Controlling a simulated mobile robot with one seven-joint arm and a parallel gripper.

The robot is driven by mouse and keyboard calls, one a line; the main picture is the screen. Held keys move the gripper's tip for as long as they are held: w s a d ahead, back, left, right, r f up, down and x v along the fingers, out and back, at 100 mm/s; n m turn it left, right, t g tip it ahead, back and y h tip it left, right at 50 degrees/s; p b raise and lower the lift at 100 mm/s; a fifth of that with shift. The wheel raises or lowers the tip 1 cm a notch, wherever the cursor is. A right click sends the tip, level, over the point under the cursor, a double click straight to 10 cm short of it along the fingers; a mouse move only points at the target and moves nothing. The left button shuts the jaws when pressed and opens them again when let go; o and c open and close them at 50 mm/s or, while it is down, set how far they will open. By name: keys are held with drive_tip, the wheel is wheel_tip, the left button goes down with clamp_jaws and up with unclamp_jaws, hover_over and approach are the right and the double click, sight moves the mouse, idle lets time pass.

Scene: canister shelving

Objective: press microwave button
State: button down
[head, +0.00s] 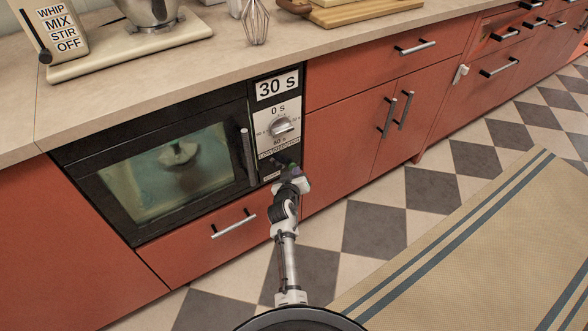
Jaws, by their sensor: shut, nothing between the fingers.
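The black microwave (165,165) is built into the red cabinets under the counter, with its door shut. Its control panel on the right has a "30 s" label (277,86), a silver knob (281,126) between "0 s" and "60 s" marks, and a small lettered strip (280,147) below. My gripper (284,165) is shut and empty at the lower part of this panel. It covers the area under the strip, so any button there is mostly hidden. I cannot tell whether the fingertips touch the panel.
The microwave's vertical door handle (247,157) sticks out just left of my gripper. A drawer handle (234,223) is below. A mixer (150,15), a whisk (255,22) and cutting boards (350,12) stand on the counter. The checkered floor and striped rug (480,250) at right are clear.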

drive_tip(key=shift+s+d+r, duration=0.1)
idle(0.3)
drive_tip(key=shift+s+d+p, duration=0.45)
drive_tip(key=shift+s+p, duration=0.15)
drive_tip(key=shift+s+d+p, duration=0.75)
drive_tip(key=shift+s+p, duration=0.15)
drive_tip(key=shift+s, duration=0.15)
drive_tip(key=shift+s+d+p, duration=0.7)
drive_tip(key=shift+s+p, duration=0.2)
drive_tip(key=shift+s, duration=0.1)
